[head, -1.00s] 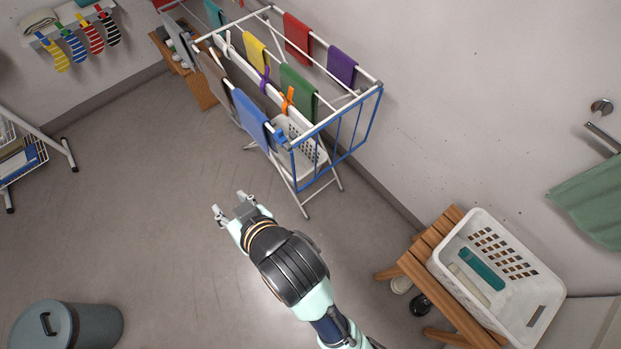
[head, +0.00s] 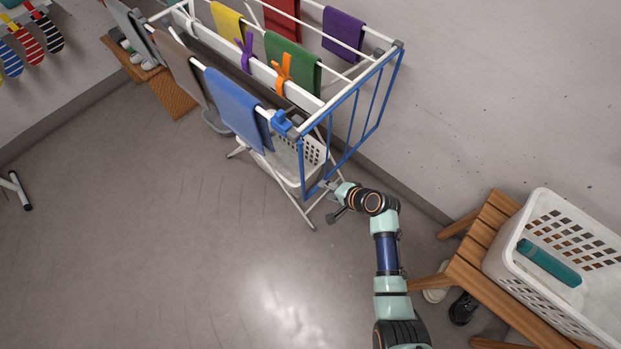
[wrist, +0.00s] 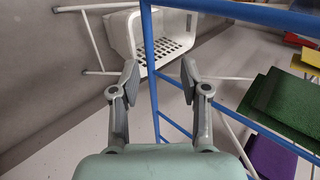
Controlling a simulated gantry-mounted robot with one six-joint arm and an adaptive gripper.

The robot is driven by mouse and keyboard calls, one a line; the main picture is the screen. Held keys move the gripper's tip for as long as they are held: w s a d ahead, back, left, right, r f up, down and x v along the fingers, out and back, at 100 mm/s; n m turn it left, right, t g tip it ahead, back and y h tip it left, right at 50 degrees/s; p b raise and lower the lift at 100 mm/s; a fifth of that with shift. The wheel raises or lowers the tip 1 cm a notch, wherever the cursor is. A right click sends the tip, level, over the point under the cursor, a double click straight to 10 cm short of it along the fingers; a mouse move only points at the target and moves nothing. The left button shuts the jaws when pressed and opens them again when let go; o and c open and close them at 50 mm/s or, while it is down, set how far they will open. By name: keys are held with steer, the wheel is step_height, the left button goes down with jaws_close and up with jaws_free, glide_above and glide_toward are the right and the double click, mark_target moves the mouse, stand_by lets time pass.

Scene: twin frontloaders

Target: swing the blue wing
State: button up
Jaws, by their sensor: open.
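The blue wing (head: 302,168) is a barred blue frame at the near right end of the white drying rack. It hangs down steeply from the rack's top edge. My gripper (head: 330,202) is at the wing's lower near corner. In the wrist view my gripper (wrist: 158,80) is open, and a blue bar of the wing (wrist: 149,60) shows between its two fingers. I cannot tell whether a finger touches the bar.
Cloths hang on the rack, including a blue towel (head: 238,108) and a green cloth (head: 293,65). A white basket (head: 312,150) stands under the rack. Right of my arm, a wooden bench (head: 484,236) bears another white basket (head: 520,273).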

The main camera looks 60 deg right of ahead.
mark_target(316, 190)
steer(key=shift+s+a+f+b+x, duration=0.1)
steer(key=shift+s+f+b+x, duration=0.1)
steer(key=shift+b+x, duration=1.3)
steer(key=shift+s+a+f+b+x, duration=0.1)
steer(key=shift+s+f+b+x, duration=0.15)
steer(key=shift+b+x, duration=1.2)
steer(key=shift+s+f+b+x, duration=0.15)
steer(key=shift+f+b+x, duration=0.05)
steer(key=shift+b+x, duration=1.3)
jaws_close()
